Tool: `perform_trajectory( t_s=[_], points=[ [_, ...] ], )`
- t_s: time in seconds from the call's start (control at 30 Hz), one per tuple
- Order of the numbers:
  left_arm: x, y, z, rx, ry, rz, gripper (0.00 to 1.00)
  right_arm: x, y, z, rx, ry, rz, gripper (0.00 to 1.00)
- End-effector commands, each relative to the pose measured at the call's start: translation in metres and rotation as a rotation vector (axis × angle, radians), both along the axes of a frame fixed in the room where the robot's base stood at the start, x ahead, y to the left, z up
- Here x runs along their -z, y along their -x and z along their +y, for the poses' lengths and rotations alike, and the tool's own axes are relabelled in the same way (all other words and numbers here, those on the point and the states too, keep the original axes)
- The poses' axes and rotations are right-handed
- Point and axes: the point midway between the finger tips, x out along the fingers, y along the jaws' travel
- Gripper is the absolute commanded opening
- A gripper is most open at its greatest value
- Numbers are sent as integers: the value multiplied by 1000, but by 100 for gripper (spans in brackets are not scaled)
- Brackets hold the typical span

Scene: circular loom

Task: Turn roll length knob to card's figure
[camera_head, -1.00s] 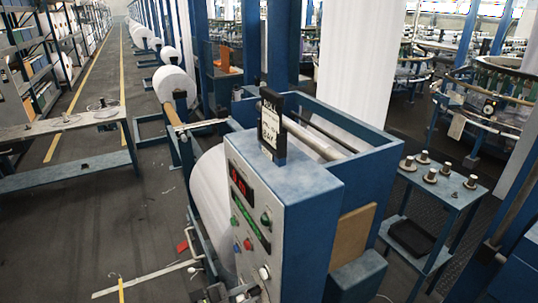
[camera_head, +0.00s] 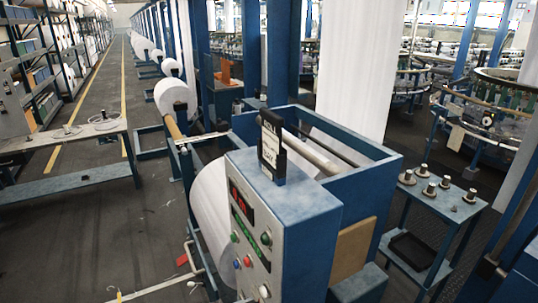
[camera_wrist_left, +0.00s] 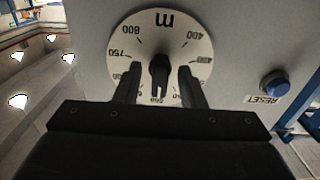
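The roll length knob (camera_wrist_left: 159,72) is a dark pointer knob on a round white dial (camera_wrist_left: 190,45) in the left wrist view. The dial is marked "m" with figures around its rim, among them 400, 750 and 800, and appears upside down. My left gripper (camera_wrist_left: 159,88) is open, one finger on each side of the knob, with gaps showing between. The card (camera_head: 269,155) stands in a black holder on top of the blue and grey machine cabinet (camera_head: 285,205); its figure is too small to read. My right gripper is out of view.
A blue RESET button (camera_wrist_left: 274,84) sits beside the dial. The cabinet front has a red display (camera_head: 241,197) and several coloured buttons. A large white roll (camera_head: 208,195) is behind it. A blue side table (camera_head: 455,212) with several spools stands to the right.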

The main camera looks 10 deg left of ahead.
Motion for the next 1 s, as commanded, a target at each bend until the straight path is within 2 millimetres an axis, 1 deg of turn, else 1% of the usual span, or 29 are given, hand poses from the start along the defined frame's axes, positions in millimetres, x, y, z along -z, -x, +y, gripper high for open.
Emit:
perform_trajectory(
  t_s=[0.07,0.17,0.4,0.5,0.6,1.0],
  points=[
    [0,1,1,0,-1,-1,36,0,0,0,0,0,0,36],
    [1,5,8,-1,-1,0,36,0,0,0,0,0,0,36],
    [1,26,38,-1,-4,-1,36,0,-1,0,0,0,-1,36],
    [0,33,49,-2,-3,-1,36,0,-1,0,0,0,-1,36],
    [0,38,56,-1,-3,-1,36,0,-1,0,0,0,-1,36],
    [0,39,58,0,-1,-2,36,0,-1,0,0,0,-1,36]
  ],
)
